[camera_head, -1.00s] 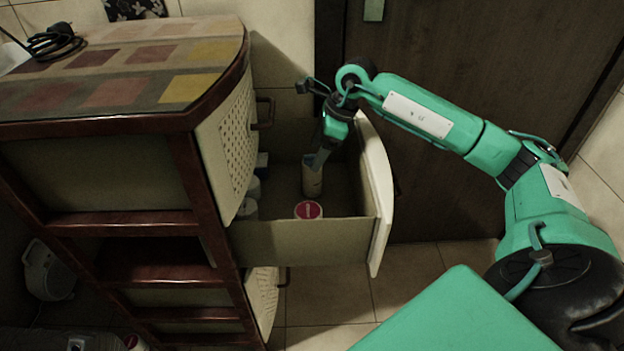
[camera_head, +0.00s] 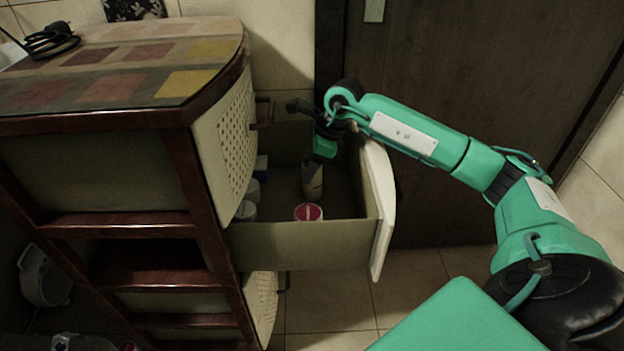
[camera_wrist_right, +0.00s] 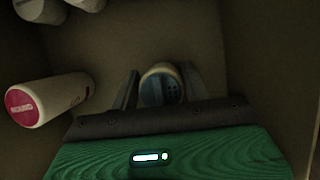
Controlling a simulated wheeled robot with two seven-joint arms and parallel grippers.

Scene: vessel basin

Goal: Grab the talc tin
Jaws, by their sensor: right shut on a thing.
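The talc tin (camera_head: 313,188) stands in the open drawer, with its upper part hidden by my right gripper (camera_head: 317,166). In the right wrist view the tin (camera_wrist_right: 161,85) shows its round top with small dark holes, between the two fingers of my right gripper (camera_wrist_right: 158,92). The right gripper points down into the drawer and is shut on the tin. My left gripper is not in view.
A white container with a red lid (camera_head: 308,212) stands in the drawer near its front side wall. Several white containers (camera_head: 247,209) stand by the cabinet. The drawer's white front panel (camera_head: 379,205) stands close to my right arm. The wooden cabinet (camera_head: 185,190) is at left.

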